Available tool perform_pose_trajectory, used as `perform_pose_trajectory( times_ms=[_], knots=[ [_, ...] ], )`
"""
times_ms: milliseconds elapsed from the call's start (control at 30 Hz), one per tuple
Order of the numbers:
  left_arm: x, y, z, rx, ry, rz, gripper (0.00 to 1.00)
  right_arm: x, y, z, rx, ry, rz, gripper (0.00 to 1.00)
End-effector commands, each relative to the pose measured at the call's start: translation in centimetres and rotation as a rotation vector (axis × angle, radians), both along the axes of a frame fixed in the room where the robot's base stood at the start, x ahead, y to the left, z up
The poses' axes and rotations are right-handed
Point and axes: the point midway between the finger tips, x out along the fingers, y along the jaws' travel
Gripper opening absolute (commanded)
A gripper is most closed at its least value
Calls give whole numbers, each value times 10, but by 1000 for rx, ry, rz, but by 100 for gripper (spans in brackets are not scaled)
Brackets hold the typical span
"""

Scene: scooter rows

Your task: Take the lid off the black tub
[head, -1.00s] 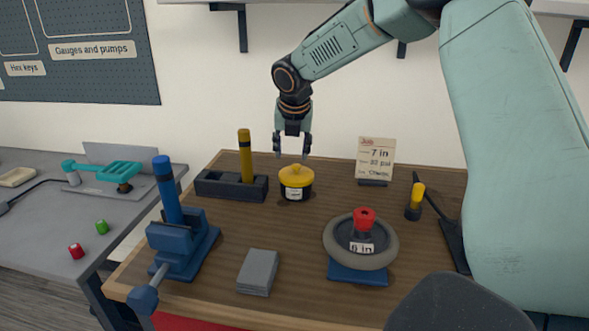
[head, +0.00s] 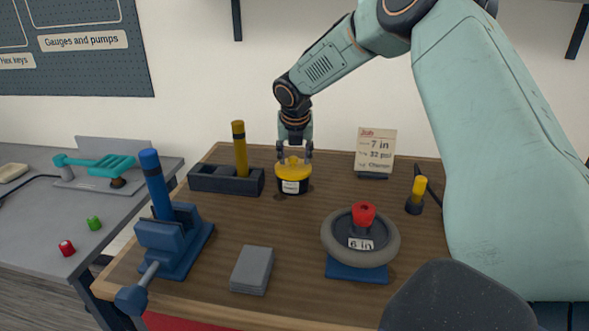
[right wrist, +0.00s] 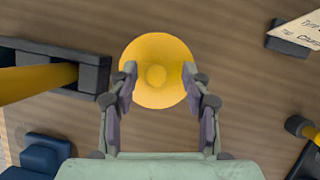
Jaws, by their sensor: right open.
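The black tub (head: 292,187) stands upright at the back middle of the wooden bench, with a pale label on its front. Its yellow lid (head: 293,172) is on top and has a round knob in the middle. My right gripper (head: 294,157) is open and points down just over the lid. In the right wrist view the lid (right wrist: 157,96) lies between the two fingertips, which are at either side of its knob. I cannot tell whether they touch the lid. The lid hides the tub there. My left gripper is not in view.
A dark block (head: 208,178) with a yellow rod stands left of the tub. A job card (head: 374,150) stands to the right. A small wheel (head: 337,250) on a blue base, a grey slab stack (head: 252,270) and a blue vise (head: 170,245) are nearer.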

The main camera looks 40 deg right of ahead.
Motion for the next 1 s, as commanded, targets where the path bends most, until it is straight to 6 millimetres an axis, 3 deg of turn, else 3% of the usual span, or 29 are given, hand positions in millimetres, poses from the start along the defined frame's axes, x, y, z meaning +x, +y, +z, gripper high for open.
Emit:
perform_pose_trajectory(
  times_ms=[267,800,1000],
  knots=[
    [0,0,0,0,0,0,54,3,-2,-1,-2,-1,2,48],
    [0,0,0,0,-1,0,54,3,-2,-1,-1,-1,1,2],
    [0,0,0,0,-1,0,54,3,-2,-1,-2,-1,1,1]
  ],
)
